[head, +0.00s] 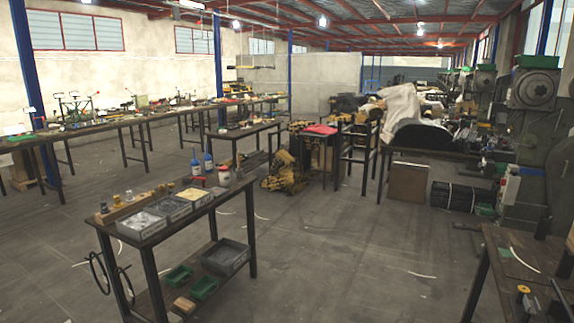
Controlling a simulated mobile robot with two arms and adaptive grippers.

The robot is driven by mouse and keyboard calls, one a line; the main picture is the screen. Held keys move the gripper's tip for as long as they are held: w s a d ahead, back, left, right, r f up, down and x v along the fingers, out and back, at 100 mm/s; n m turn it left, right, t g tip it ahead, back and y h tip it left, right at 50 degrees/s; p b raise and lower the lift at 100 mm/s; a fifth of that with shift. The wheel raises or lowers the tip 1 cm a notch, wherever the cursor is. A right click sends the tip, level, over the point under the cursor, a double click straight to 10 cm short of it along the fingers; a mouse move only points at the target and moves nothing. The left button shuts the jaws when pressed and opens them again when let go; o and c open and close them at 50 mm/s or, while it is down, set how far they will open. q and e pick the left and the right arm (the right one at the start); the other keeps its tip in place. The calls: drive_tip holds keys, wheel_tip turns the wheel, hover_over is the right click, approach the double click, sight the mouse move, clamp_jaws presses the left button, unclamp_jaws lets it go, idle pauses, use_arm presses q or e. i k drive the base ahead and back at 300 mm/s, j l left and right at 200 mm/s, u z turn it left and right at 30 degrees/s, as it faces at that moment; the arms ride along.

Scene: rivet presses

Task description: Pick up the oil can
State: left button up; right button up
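No thing stands out clearly as the oil can. Two small blue bottles with thin tips, a left one (196,166) and a right one (208,162), stand upright at the far end of the near workbench (205,208); either could be an oil can, but they are too small to tell. A pale jar with a red top (224,176) stands next to them. A small brass-coloured item (522,291) sits on the table at the lower right, its kind unclear. Neither of my grippers is in view.
Grey trays (142,226) and a wooden block fill the workbench top; a grey bin (226,257) and green trays (204,288) lie on its lower shelf. A wooden table (520,252) stands lower right. The concrete floor (350,260) between them is largely open.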

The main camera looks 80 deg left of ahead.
sight(195, 163)
drive_tip(key=u, duration=3.15)
drive_tip(key=i+j+u, duration=0.2)
drive_tip(key=i, duration=0.05)
